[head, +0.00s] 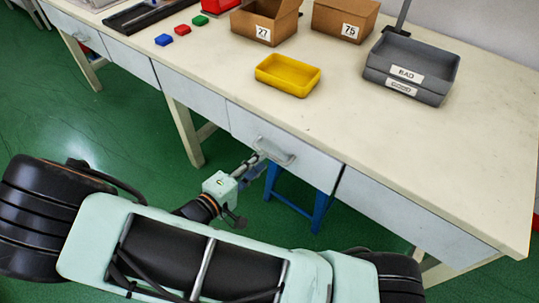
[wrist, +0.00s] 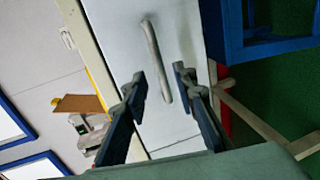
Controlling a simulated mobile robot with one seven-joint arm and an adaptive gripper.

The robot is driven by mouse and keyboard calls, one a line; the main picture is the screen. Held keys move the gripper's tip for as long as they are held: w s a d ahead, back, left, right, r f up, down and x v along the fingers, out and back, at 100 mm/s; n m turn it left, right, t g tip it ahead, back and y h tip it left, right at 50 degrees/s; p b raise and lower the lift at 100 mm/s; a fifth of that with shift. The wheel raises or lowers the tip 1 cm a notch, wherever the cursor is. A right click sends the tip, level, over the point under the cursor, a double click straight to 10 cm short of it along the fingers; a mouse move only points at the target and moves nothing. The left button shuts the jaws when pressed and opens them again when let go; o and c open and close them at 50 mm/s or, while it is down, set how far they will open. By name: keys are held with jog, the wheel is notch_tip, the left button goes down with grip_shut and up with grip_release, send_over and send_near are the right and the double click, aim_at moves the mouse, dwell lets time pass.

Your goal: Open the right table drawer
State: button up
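The drawer (head: 300,168) has a pale grey-white front under the table edge, and it looks closed. Its grey bar handle (head: 273,152) sticks out from the front. My gripper (head: 256,160) is at the left end of the handle in the head view. In the wrist view the drawer front (wrist: 118,38) fills the middle, with the handle (wrist: 154,50) running lengthwise. My gripper (wrist: 159,82) is open there, with one dark finger on each side of the handle's lower part. Gaps show between the fingers and the handle; I cannot tell the depth between them.
The table top (head: 440,150) carries a yellow tray (head: 287,76), cardboard boxes (head: 345,20), grey bins (head: 411,68) and small coloured blocks. A blue stool (head: 318,212) stands under the table, below the drawer. Green floor is free to the left of my base.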

jog(key=x, duration=0.5)
jog(key=shift+w+b, duration=0.1)
jog(key=shift+b, duration=0.2)
grip_shut()
